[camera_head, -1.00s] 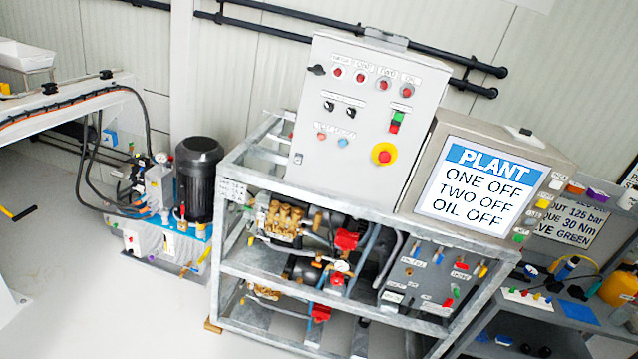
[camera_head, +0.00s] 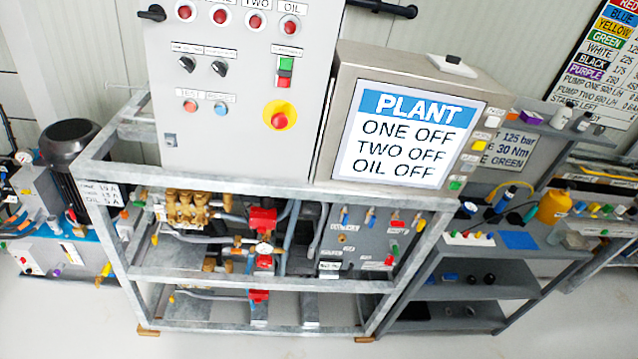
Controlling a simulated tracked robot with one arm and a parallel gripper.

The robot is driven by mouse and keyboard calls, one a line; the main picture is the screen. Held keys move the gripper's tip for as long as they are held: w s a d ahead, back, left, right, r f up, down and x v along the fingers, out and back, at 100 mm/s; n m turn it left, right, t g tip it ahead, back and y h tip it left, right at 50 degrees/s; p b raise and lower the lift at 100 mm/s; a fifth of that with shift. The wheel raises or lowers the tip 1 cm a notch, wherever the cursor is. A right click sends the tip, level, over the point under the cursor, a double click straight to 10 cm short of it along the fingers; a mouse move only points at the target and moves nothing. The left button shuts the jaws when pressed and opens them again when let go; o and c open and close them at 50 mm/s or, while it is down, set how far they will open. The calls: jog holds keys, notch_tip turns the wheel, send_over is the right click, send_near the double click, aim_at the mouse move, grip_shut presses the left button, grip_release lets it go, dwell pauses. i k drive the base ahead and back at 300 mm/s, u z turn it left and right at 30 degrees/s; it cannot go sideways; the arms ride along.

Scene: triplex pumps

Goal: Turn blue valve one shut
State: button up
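A grey valve panel (camera_head: 375,240) sits in the right part of the pump frame, below the display. Two small blue handles show near its top: a left blue handle (camera_head: 344,216) and a right blue handle (camera_head: 370,216). Their labels are too small to read, so I cannot tell which is blue valve one or how either is turned. Red handles (camera_head: 396,222) sit to their right and lower down. The display (camera_head: 415,135) reads PLANT, ONE OFF, TWO OFF, OIL OFF. My gripper is not in view.
The galvanised frame (camera_head: 230,277) has posts and shelves around the pumps (camera_head: 188,207). A control box (camera_head: 235,90) stands on top. Side shelves (camera_head: 455,291) with small parts stand at right. The floor in front (camera_head: 240,347) looks clear.

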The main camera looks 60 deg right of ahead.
aim_at(345, 221)
jog(key=z, duration=1.15)
jog(key=i, duration=0.6)
jog(key=u, duration=0.1)
jog(key=k, duration=0.55)
jog(key=z, duration=0.1)
